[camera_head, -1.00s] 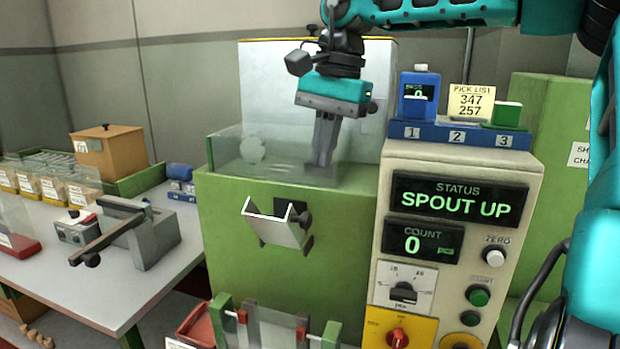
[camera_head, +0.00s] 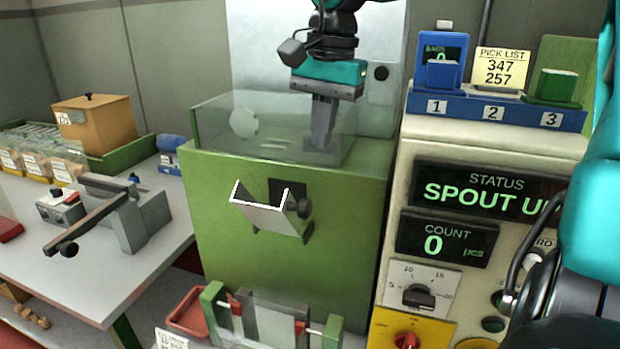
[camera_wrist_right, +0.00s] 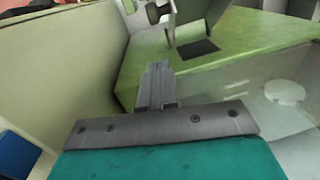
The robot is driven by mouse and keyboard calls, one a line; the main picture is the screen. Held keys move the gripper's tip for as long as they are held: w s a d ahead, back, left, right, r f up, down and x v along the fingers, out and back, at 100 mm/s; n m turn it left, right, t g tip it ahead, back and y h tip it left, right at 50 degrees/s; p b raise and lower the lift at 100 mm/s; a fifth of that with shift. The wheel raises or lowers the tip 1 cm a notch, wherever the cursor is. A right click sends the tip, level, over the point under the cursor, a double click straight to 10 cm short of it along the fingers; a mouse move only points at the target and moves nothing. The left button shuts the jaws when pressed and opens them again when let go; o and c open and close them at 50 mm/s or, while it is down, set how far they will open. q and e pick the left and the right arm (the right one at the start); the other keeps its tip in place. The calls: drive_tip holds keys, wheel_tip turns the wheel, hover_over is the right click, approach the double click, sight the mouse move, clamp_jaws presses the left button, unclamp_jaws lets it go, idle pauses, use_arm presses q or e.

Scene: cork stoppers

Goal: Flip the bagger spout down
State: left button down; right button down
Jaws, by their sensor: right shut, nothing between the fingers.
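The bagger spout (camera_head: 268,213) is a light metal chute on the front of the green machine (camera_head: 225,265). It is tilted up, with dark knobs at its right side. The status display (camera_head: 480,190) reads "SPOUT UP", partly covered at its right end by my arm. My right gripper (camera_head: 322,138) points down above the spout and behind it, at the clear-walled hopper on top of the machine. Its fingers are shut and empty. In the right wrist view the shut fingers (camera_wrist_right: 156,78) point toward the green surface with a dark opening. My left gripper is out of view.
The clear hopper walls (camera_head: 225,125) stand close around the right gripper. The control cabinet (camera_head: 400,290) with its count display at 0 stands to the right. A bag holder (camera_head: 270,325) is below the spout. A sealer (camera_head: 120,205) sits on the left table.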

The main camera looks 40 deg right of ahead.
sight(280, 214)
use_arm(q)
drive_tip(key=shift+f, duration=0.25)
use_arm(e)
wheel_tip(280, 214, down, 7)
drive_tip(key=a, duration=0.3)
drive_tip(key=shift+s, duration=0.2)
